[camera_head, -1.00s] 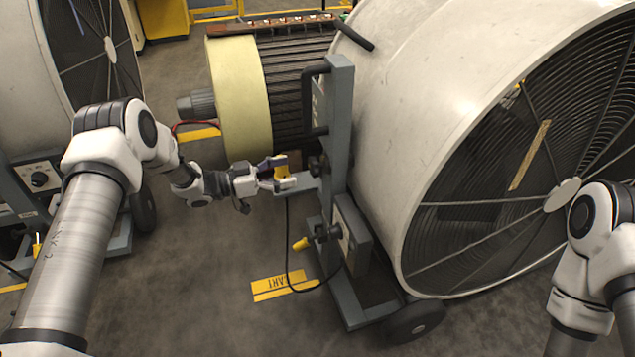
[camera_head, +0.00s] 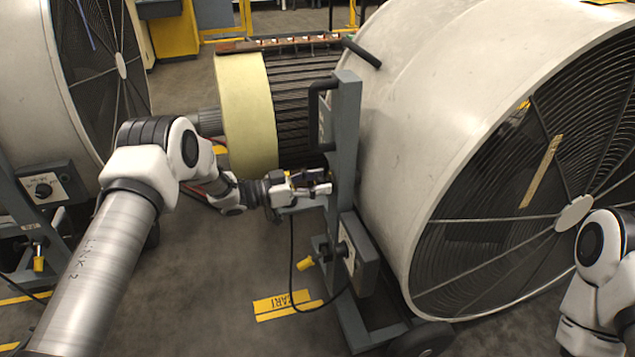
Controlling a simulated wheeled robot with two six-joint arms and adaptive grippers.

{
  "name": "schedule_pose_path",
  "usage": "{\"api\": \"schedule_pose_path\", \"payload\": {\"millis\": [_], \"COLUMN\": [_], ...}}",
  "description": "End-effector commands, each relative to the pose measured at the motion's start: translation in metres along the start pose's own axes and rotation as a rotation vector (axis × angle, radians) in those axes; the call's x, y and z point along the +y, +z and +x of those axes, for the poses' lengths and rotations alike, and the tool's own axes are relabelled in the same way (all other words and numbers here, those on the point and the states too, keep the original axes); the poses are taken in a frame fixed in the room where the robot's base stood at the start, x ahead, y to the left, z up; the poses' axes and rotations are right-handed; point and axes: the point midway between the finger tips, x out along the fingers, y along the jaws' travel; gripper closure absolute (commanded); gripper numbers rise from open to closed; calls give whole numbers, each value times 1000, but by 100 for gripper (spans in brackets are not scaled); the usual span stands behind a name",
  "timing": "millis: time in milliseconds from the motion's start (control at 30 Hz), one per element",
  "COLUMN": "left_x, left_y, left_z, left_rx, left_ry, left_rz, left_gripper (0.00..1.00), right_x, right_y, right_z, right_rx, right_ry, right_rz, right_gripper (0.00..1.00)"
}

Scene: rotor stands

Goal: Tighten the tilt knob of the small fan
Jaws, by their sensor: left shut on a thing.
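The fan (camera_head: 440,110) is a large pale drum with a dark grille, held in a blue-grey stand (camera_head: 346,130) with an upright post. My left gripper (camera_head: 322,188) reaches in from the left and is at the side of this post. It is shut on the tilt knob, which its fingers hide almost wholly. My right arm shows at the right edge, in front of the fan's grille; its gripper is out of view.
A control box (camera_head: 362,258) with a dark knob and a yellow plug (camera_head: 306,263) sits lower on the stand, with a black cable hanging beside it. A cream-ended ribbed motor (camera_head: 247,112) stands behind my left arm. Another fan (camera_head: 45,90) stands at the left.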

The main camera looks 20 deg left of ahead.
Motion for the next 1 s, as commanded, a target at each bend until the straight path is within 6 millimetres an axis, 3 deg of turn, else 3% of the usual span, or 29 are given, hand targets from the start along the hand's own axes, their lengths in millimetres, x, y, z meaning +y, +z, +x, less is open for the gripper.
{"api": "schedule_pose_path", "payload": {"millis": [467,1000], "left_x": [1,2], "left_y": [-1,0], "left_z": [0,1], "left_rx": [-1,0], "left_ry": [0,0], "left_rz": [128,604], "left_gripper": [83,83], "right_x": [0,0], "right_y": [0,0], "right_z": [-5,-17], "right_rx": [0,0], "right_ry": [0,0], "right_rz": [0,0], "right_gripper": [28,28]}}
